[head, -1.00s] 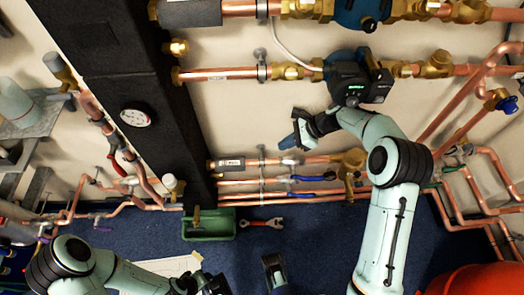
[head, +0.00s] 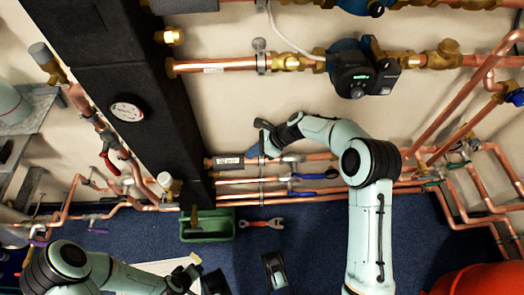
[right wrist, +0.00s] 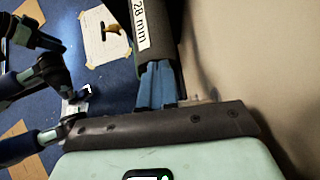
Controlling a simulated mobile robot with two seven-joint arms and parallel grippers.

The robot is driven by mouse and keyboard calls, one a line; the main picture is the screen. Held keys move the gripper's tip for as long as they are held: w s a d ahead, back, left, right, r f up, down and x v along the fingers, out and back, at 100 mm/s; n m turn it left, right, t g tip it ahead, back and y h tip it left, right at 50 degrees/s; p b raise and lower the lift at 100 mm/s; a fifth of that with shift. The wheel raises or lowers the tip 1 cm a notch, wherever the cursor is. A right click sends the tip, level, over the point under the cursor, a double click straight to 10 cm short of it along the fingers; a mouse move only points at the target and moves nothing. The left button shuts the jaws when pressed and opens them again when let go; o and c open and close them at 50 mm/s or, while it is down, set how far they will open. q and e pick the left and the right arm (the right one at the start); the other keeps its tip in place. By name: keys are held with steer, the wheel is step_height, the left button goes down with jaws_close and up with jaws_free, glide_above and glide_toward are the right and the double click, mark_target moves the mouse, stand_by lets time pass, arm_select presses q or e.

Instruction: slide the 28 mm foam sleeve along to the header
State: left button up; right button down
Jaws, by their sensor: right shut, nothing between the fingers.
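The grey foam sleeve (head: 228,161) sits on a copper pipe low on the wall, its left end close to the black header (head: 130,75). I cannot tell whether they touch. In the right wrist view the sleeve (right wrist: 152,45) shows a white "28 mm" label. My right gripper (head: 258,150) is shut and empty at the sleeve's right end. Its blue fingers (right wrist: 158,85) are at the sleeve's near end in the wrist view; contact is unclear. My left gripper (head: 198,283) is low over the floor, its opening unclear.
A pump (head: 355,72) and brass valves are above my right arm. Blue-handled valves (head: 315,176) are on the pipes just below the sleeve's pipe. A green tray (head: 208,226) and a red wrench (head: 262,223) lie on the blue floor. A gauge (head: 127,108) is on the header.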

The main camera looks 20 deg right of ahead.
steer(key=shift+a, duration=0.2)
steer(key=shift+w+a+p, duration=0.2)
steer(key=shift+a, duration=0.35)
steer(key=shift+w+a+p, duration=0.15)
steer(key=shift+w+a, duration=0.05)
steer(key=shift+a, duration=0.3)
arm_select(q)
steer(key=shift+s+d+r, duration=0.3)
steer(key=shift+s, duration=0.2)
arm_select(e)
steer(key=p+v, duration=0.1)
steer(key=v, duration=0.6)
steer(key=shift+s+d+r+p, duration=0.1)
steer(key=shift+d+r+p, duration=0.15)
steer(key=shift+p, duration=0.1)
arm_select(q)
steer(key=s+r, duration=0.1)
steer(key=s+d+r+g, duration=0.1)
steer(key=shift+s+d+h, duration=0.2)
steer(key=shift+s+h, duration=0.1)
steer(key=shift+s, duration=0.05)
arm_select(e)
steer(key=shift+f, duration=0.1)
